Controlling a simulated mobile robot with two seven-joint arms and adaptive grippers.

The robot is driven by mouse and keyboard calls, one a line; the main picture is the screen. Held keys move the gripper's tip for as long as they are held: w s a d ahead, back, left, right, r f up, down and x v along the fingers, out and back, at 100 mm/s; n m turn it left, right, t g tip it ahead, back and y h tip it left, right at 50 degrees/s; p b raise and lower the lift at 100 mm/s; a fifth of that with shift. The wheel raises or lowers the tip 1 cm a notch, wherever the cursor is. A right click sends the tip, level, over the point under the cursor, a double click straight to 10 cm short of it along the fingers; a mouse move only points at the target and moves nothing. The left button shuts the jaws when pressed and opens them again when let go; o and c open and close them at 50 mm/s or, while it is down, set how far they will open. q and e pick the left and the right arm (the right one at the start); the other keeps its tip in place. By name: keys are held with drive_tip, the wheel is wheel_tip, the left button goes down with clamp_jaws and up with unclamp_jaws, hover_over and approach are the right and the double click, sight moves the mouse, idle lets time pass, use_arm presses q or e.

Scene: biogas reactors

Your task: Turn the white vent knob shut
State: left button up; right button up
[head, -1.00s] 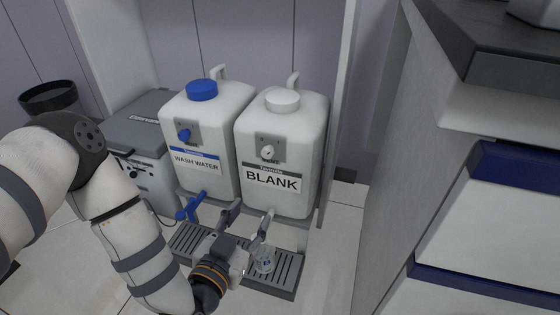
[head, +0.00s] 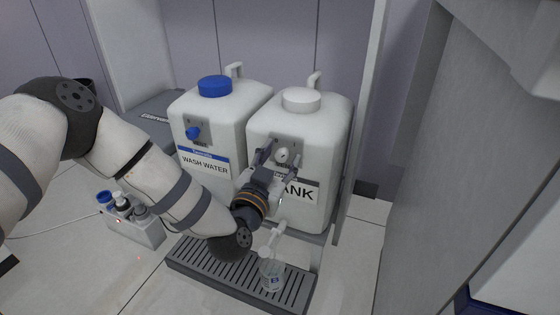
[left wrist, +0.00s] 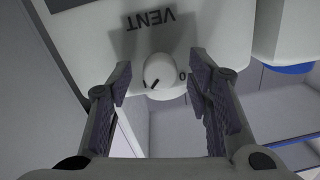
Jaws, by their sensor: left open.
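The white vent knob (head: 282,155) sits on a grey plate on the front of the white BLANK container (head: 325,130). In the left wrist view the knob (left wrist: 161,72) is near the middle, with a black pointer line, a 0 mark beside it and the upside-down word VENT. My left gripper (head: 279,158) is open in front of the plate. Its two fingers (left wrist: 160,85) stand on either side of the knob with a gap on each side, so it is not gripped. The gripper hides part of the BLANK label. My right gripper is not in view.
The WASH WATER container (head: 215,125) with a blue cap and blue knob stands to the left. Below is a grey slotted drip tray (head: 210,262) with a clear beaker (head: 271,274). A grey cabinet wall (head: 430,190) stands at the right.

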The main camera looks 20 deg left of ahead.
use_arm(q)
drive_tip(key=shift+c, duration=0.5)
clamp_jaws()
